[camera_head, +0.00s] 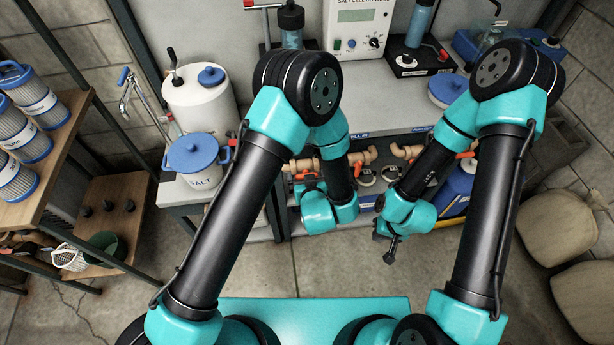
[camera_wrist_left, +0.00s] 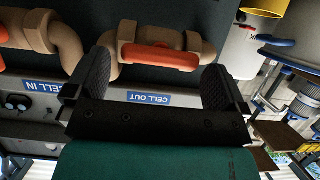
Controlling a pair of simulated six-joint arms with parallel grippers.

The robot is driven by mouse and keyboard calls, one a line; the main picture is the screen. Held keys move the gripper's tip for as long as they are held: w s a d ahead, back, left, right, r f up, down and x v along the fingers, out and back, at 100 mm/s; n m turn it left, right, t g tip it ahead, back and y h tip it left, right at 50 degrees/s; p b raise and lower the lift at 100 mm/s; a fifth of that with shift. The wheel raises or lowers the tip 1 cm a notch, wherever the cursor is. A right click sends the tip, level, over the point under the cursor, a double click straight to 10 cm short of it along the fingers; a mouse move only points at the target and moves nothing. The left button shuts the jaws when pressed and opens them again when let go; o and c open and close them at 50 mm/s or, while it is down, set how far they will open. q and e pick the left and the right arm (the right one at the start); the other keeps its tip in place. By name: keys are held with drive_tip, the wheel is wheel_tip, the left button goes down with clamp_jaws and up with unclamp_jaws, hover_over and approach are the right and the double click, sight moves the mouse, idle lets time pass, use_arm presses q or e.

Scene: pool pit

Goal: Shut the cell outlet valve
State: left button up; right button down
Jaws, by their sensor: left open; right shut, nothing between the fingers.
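The cell outlet valve has an orange lever handle (camera_wrist_left: 160,57) that lies along a tan pipe (camera_wrist_left: 127,32), behind the blue CELL OUT label (camera_wrist_left: 149,98) in the left wrist view. In the head view, the handle (camera_head: 306,176) shows in part beside my left wrist. My left gripper (camera_wrist_left: 158,66) is open, with one finger towards each end of the handle. Contact cannot be told. In the head view its fingers are mostly hidden by my arm. My right gripper (camera_head: 388,246) is shut and empty, low in front of the bench.
A second pipe (camera_wrist_left: 48,38) bends beside the CELL IN label (camera_wrist_left: 42,86). A salt tub (camera_head: 203,180) with a blue lid stands left of my left arm. The control box (camera_head: 358,30) is at the back. The floor in front is clear.

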use_arm(q)
drive_tip(key=shift+w+a+f, duration=0.1)
drive_tip(key=shift+w+f, duration=0.05)
drive_tip(key=shift+w, duration=0.3)
drive_tip(key=c, duration=0.8)
drive_tip(key=shift+d+m+y, duration=0.25)
drive_tip(key=shift+m+y, duration=0.75)
drive_tip(key=shift+m, duration=0.5)
drive_tip(key=o, duration=0.8)
